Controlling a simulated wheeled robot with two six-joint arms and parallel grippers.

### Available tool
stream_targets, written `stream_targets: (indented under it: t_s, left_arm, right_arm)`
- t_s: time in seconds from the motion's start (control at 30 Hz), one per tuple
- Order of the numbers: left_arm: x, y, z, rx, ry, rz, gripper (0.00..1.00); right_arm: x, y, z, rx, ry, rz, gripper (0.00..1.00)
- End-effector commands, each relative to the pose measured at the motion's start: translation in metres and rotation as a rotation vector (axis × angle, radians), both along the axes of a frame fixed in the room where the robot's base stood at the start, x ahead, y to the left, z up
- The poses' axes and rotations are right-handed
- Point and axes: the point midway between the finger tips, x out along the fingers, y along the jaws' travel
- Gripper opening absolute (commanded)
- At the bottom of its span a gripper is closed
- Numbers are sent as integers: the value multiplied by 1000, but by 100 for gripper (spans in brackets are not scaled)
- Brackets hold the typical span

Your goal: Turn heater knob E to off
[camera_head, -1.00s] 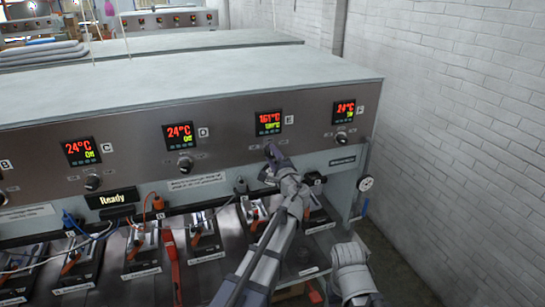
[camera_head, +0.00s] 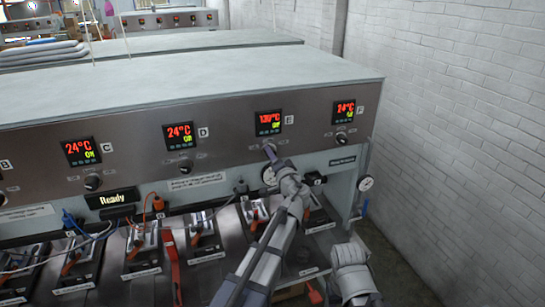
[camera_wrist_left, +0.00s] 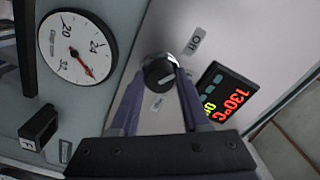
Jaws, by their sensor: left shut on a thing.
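Heater display E (camera_head: 269,122) reads about 130 °C in red, with a small green line that looks like Off. The wrist view shows the same display (camera_wrist_left: 226,97) at 130 °C, its green text partly hidden. Below it, my left gripper (camera_head: 270,150) is shut on heater knob E (camera_wrist_left: 158,72), a round black knob on the steel panel. In the wrist view the two purple-grey fingers touch its opposite sides. A small label reading Off (camera_wrist_left: 194,41) lies beside the knob, and another small label (camera_wrist_left: 157,102) lies on the other side. My right gripper is not in view.
Knob D (camera_head: 186,166) and knob F (camera_head: 341,138) sit on either side along the panel. A round gauge (camera_wrist_left: 75,47) is close to the gripper. A white brick wall (camera_head: 460,110) stands at the right.

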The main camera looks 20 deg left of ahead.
Motion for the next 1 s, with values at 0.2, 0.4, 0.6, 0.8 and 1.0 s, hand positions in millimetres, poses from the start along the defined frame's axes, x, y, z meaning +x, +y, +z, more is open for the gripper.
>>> stream_targets:
  t_s: [0.2,0.4,0.6,0.8,1.0]
  left_arm:
    - [-1,0,-1,-49,-29,0,0]
    - [-1,0,-1,-63,-38,0,0]
    - [-1,0,-1,-63,-38,0,0]
    - [-1,0,-1,-63,-38,0,55]
    - [-1,0,-1,-60,-38,0,76]
  right_arm:
    - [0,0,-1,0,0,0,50]
    - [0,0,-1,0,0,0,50]
    - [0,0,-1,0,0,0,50]
    - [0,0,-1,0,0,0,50]
    - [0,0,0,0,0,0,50]
